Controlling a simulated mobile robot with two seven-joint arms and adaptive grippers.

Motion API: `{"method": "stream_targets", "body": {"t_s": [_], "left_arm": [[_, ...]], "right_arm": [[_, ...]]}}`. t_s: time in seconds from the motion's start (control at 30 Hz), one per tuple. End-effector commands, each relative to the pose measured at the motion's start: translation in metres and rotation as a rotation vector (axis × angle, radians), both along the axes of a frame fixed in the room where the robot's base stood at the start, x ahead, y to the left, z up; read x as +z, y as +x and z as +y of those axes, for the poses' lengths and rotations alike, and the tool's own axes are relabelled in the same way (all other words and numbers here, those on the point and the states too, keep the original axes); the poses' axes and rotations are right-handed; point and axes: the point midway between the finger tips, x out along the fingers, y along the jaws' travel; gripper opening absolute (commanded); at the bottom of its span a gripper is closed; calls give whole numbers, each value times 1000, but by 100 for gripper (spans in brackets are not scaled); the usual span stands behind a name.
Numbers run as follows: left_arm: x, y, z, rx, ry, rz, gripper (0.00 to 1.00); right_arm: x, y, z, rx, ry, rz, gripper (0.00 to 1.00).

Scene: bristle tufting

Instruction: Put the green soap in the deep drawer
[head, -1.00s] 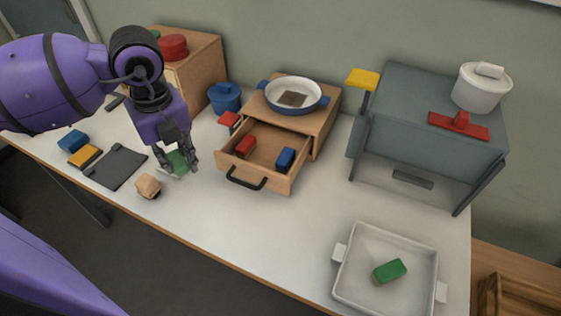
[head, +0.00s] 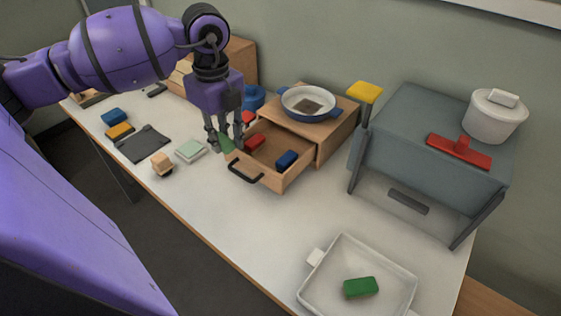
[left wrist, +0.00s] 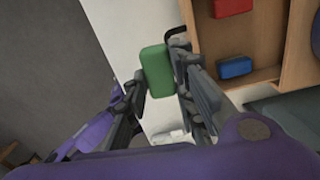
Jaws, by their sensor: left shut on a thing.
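My left gripper (head: 227,146) is shut on the green soap (head: 226,142), held just left of the open drawer's side. In the left wrist view the green soap (left wrist: 157,70) sits between the fingertips. The open wooden drawer (head: 270,180) has a black handle and juts out below the blue-rimmed pan; a red block (head: 255,142) and a blue block (head: 287,159) lie in it. The left wrist view shows the drawer (left wrist: 265,35) to the right of the soap. My right gripper is not in view.
A pale dish (head: 191,151), a wooden lump (head: 162,164) and a dark mat (head: 142,143) lie left of the drawer. A white tray (head: 330,262) holding another green block (head: 361,287) stands at the front right. The table between drawer and tray is clear.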

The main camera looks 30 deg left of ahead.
Motion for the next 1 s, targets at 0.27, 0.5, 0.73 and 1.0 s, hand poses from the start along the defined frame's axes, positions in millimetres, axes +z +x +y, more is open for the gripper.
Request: {"method": "stream_targets", "body": {"t_s": [0.27,0.5,0.73,1.0], "left_arm": [[-7,17,-6,75,-39,1,0],[-28,67,-18,72,-40,1,0],[-66,111,-27,72,-36,6,0],[-93,134,-30,72,-34,3,0]], "right_arm": [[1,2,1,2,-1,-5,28],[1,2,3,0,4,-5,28],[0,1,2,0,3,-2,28],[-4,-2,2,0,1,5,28]]}}
